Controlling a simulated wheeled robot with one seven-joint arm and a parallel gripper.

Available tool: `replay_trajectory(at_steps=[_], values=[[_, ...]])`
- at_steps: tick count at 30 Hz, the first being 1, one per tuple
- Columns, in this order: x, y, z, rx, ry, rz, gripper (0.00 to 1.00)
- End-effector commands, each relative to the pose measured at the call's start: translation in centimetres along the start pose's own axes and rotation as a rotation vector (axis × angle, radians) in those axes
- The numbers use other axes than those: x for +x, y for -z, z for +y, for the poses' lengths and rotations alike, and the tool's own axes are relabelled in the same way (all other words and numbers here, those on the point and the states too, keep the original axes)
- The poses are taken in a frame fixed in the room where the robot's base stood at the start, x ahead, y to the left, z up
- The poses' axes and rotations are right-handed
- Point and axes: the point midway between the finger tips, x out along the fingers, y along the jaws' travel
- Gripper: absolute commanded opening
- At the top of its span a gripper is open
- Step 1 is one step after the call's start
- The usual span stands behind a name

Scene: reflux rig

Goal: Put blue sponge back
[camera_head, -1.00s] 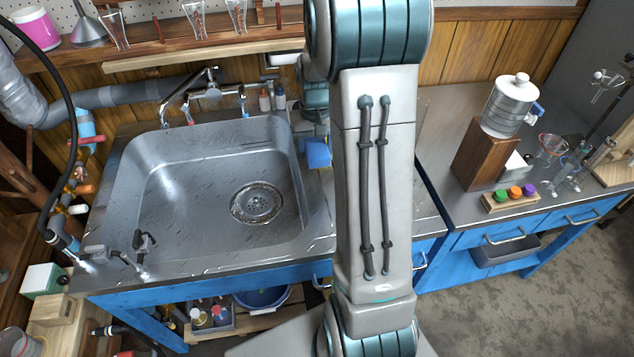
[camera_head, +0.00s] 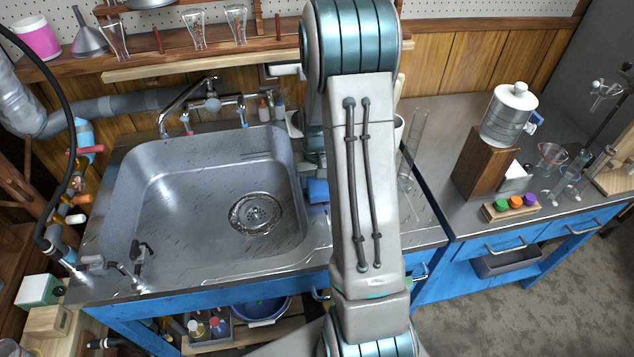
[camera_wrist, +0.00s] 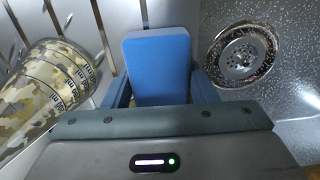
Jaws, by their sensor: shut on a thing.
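The blue sponge (camera_wrist: 158,68) stands between the two fingers of my gripper (camera_wrist: 160,90) in the wrist view, its broad blue face and pale top edge showing. My gripper is shut on it. In the head view, part of the blue sponge (camera_head: 318,190) shows at the right rim of the sink (camera_head: 200,245), left of my arm. My arm hides most of the gripper there. Whether the sponge touches anything below it cannot be told.
The drain (camera_wrist: 242,53) lies right of the sponge in the wrist view. A tall clear cylinder (camera_head: 413,145) stands right of my arm.

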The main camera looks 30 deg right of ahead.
Motion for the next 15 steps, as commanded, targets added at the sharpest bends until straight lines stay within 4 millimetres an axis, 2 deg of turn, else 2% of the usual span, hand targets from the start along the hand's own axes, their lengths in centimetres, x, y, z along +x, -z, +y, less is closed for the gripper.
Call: replay_trajectory(at_steps=[6, 7, 9, 15], values=[[0.82, -0.01, 0.0, 0.0, 0.0, -0.001, 0.27], [0.73, -0.01, 0.0, 0.0, 0.0, -0.001, 0.57], [0.73, -0.05, 0.03, 0.0, 0.0, -0.002, 0.74], [0.89, -0.13, 0.45, 0.006, -0.002, -0.004, 0.74]])
